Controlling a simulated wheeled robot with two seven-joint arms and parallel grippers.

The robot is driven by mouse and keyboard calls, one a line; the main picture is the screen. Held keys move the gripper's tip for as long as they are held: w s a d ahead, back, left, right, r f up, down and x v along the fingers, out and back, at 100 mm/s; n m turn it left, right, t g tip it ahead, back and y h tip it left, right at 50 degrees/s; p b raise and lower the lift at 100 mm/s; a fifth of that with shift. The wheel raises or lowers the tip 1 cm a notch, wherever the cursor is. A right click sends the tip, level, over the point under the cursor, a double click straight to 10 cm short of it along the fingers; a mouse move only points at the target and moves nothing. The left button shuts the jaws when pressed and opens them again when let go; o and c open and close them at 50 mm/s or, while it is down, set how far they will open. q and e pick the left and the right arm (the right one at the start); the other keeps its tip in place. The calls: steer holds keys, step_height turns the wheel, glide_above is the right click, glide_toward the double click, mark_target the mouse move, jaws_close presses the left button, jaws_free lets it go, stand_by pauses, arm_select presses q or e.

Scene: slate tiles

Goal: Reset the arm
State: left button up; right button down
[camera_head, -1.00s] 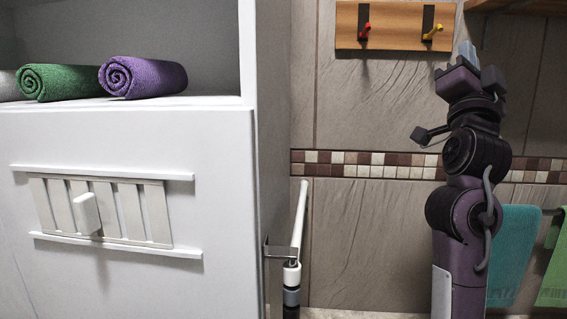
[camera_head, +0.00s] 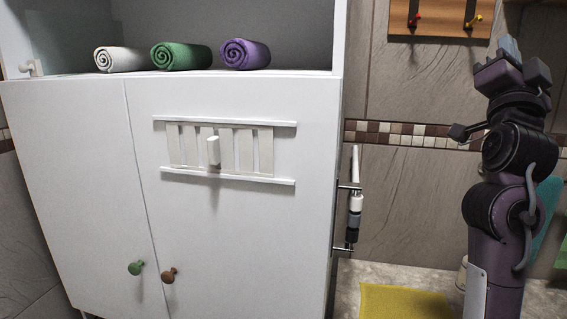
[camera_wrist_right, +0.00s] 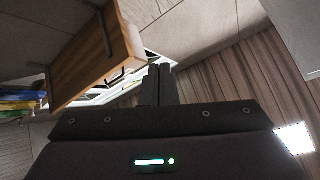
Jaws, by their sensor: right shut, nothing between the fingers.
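My right arm (camera_head: 505,190) stands raised at the right of the head view, in front of the tiled wall. Its gripper (camera_head: 508,48) is at the top, pointing up, below and beside the hook board. In the right wrist view the two fingers (camera_wrist_right: 159,84) are together with nothing between them. My left gripper is not in view.
A white cabinet (camera_head: 85,150) fills the left, with white (camera_head: 120,59), green (camera_head: 182,56) and purple (camera_head: 246,54) rolled towels on its shelf. A sliding slatted panel (camera_head: 250,152) is on its door. A hook board (camera_head: 440,18) hangs on the wall; a yellow mat (camera_head: 405,302) lies on the floor.

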steer(key=w+a+f+n+g+y, duration=0.2)
steer(key=w+f+n+y, duration=0.15)
steer(key=f, duration=0.65)
steer(key=w+a+f+n+g+y, duration=0.2)
steer(key=a+f+n+y, duration=0.15)
steer(key=f, duration=0.75)
steer(key=s+a+f+n+g+y, duration=0.1)
steer(key=s+a+f+n+g, duration=0.1)
steer(key=f, duration=0.7)
steer(key=s+a+f+n+g+y, duration=0.1)
steer(key=s+a+f+g+y, duration=0.15)
steer(key=f, duration=0.65)
steer(key=s+a+f+n+g, duration=0.25)
steer(key=s+f+g, duration=0.35)
steer(key=s+f, duration=0.65)
steer(key=s+a+f+n+g, duration=0.25)
steer(key=s+f+g, duration=0.35)
steer(key=s+f, duration=0.6)
steer(key=s+f+g, duration=0.1)
steer(key=s+f, duration=0.2)
steer(key=f, duration=2.7)
steer(key=s+d+f+g, duration=0.1)
steer(key=s+d+f, duration=0.2)
steer(key=s+f, duration=1.4)
steer(key=shift+s+f+y, duration=0.3)
steer(key=shift+s+y, duration=0.05)
steer(key=shift+s, duration=0.9)
